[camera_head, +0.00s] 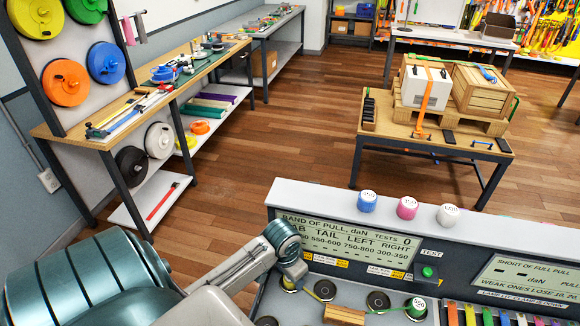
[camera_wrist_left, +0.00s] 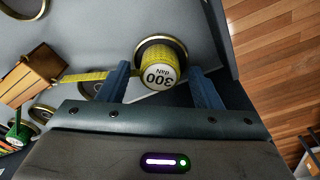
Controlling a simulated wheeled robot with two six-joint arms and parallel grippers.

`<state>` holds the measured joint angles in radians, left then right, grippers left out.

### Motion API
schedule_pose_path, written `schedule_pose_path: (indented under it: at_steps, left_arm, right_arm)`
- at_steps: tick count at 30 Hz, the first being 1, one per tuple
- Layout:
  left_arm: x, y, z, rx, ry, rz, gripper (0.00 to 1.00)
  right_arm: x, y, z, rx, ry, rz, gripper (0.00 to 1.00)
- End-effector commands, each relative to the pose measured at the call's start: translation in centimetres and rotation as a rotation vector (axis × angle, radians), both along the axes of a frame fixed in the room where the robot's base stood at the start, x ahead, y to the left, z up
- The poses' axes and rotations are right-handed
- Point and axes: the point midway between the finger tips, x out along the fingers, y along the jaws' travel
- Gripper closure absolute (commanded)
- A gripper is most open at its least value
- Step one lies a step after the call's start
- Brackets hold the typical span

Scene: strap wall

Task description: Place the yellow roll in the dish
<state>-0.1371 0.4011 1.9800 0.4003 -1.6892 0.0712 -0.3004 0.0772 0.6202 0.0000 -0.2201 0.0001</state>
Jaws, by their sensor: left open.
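The yellow roll (camera_wrist_left: 155,60), with a white end marked 300 daN, shows in the left wrist view at a dark round dish with a brass rim (camera_wrist_left: 183,50). It overlaps the dish; I cannot tell how deep it sits. A yellow strap (camera_wrist_left: 88,76) runs from it to a wooden block (camera_wrist_left: 30,72). My left gripper (camera_wrist_left: 160,72) is open, with one blue finger on each side of the roll and visible gaps. In the head view the roll (camera_head: 289,285) is mostly hidden below my left gripper (camera_head: 291,270). My right gripper is not in view.
More dark dishes (camera_head: 378,300) line the grey bench, one with a green roll (camera_head: 415,307). The wooden block (camera_head: 344,315) stands in front. A display panel (camera_head: 345,245) rises behind, with blue, pink and white rolls (camera_head: 407,208) on its ledge.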

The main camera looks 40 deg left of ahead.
Motion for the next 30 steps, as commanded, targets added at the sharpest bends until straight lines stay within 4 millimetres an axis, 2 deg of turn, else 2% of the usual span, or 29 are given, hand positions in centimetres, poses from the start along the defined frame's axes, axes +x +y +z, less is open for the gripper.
schedule_pose_path:
  at_steps: [4,7,15,21,25,30]
  left_arm:
    - [0.0,0.1,0.6,0.002,-0.002,-0.001,0.41]
    - [-0.1,0.1,2.0,0.002,-0.004,-0.002,0.41]
    - [-0.8,0.2,7.8,0.005,-0.005,-0.003,0.41]
    - [-1.2,0.2,11.0,0.002,-0.003,-0.002,0.41]
    - [-1.4,0.1,11.9,0.000,-0.001,0.000,0.41]
    - [-1.4,0.2,12.2,0.000,0.000,0.000,0.41]
  right_arm:
    - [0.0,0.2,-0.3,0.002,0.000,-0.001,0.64]
    - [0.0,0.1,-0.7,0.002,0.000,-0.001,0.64]
    - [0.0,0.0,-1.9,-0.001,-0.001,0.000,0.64]
    - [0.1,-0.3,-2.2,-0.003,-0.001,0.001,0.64]
    - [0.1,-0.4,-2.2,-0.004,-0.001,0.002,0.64]
    - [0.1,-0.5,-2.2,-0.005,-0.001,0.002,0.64]
